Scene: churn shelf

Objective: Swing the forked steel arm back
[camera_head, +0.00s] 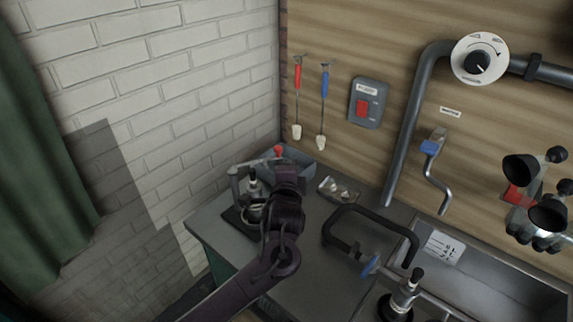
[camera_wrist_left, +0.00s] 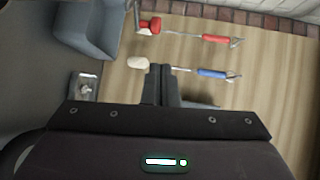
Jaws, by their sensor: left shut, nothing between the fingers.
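A steel arm (camera_head: 250,164) with a red knob (camera_head: 278,151) reaches over a small stand on a dark base at the back left of the bench. Its fork is too small and too covered to make out. The red knob also shows at the top of the left wrist view (camera_wrist_left: 151,25). My left gripper (camera_head: 287,170) is just right of the stand, below the knob in the picture, and covers part of the stand. In the left wrist view its fingers (camera_wrist_left: 160,83) are together and empty, apart from the knob. My right gripper is not in view.
A grey bin (camera_head: 297,160) stands behind my left gripper. A metal dish (camera_head: 339,190) and a black bent handle (camera_head: 345,212) are to its right. Red- and blue-handled brushes (camera_head: 298,78) hang on the wooden wall. A sink (camera_head: 480,270) is at the right.

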